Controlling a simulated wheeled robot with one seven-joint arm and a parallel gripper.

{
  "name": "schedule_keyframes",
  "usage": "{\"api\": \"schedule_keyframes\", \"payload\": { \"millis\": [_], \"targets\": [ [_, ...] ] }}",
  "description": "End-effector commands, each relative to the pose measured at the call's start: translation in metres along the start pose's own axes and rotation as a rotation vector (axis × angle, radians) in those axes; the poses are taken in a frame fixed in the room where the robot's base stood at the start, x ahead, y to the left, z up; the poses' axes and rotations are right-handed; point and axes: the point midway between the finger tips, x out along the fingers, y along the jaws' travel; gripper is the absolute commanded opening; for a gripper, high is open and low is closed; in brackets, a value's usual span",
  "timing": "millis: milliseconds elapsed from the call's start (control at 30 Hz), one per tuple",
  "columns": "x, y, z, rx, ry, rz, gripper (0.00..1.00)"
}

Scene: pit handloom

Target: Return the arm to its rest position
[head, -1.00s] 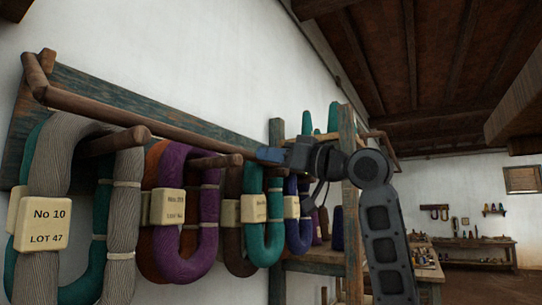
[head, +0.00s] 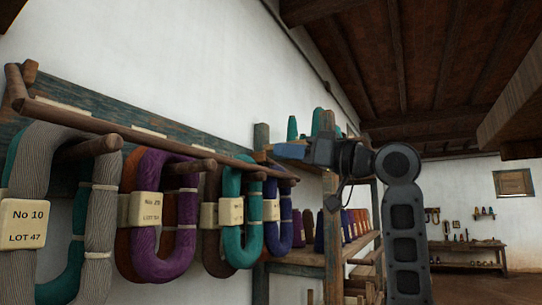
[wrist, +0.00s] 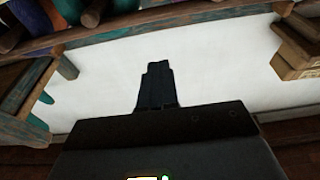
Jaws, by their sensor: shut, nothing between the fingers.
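My gripper (head: 287,151) is at the end of my arm in the head view, pointing left, in front of the right part of the peg rack and the shelf unit. My arm rises from the bottom right and bends at a round joint. In the wrist view the fingers of my gripper (wrist: 158,72) are together, against a white wall, with nothing between them. The gripper appears apart from the hanging yarn and the shelves, though the exact depth is hard to tell.
Yarn hanks hang on the wall rack (head: 120,128), including a grey one labelled No 10, LOT 47 (head: 25,225) and a purple one (head: 160,240). A wooden shelf unit (head: 330,215) with cones stands behind my arm. A bench (head: 468,246) is at the far right, with open floor before it.

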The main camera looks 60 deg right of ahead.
Motion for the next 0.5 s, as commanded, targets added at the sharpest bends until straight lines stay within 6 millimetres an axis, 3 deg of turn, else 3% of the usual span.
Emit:
{"api": "schedule_keyframes", "payload": {
  "millis": [200,500],
  "targets": [
    [-0.025,0.000,0.000,0.000,0.000,-0.001,0.00],
    [-0.029,0.000,-0.001,0.001,-0.001,0.000,0.00]
  ]
}}
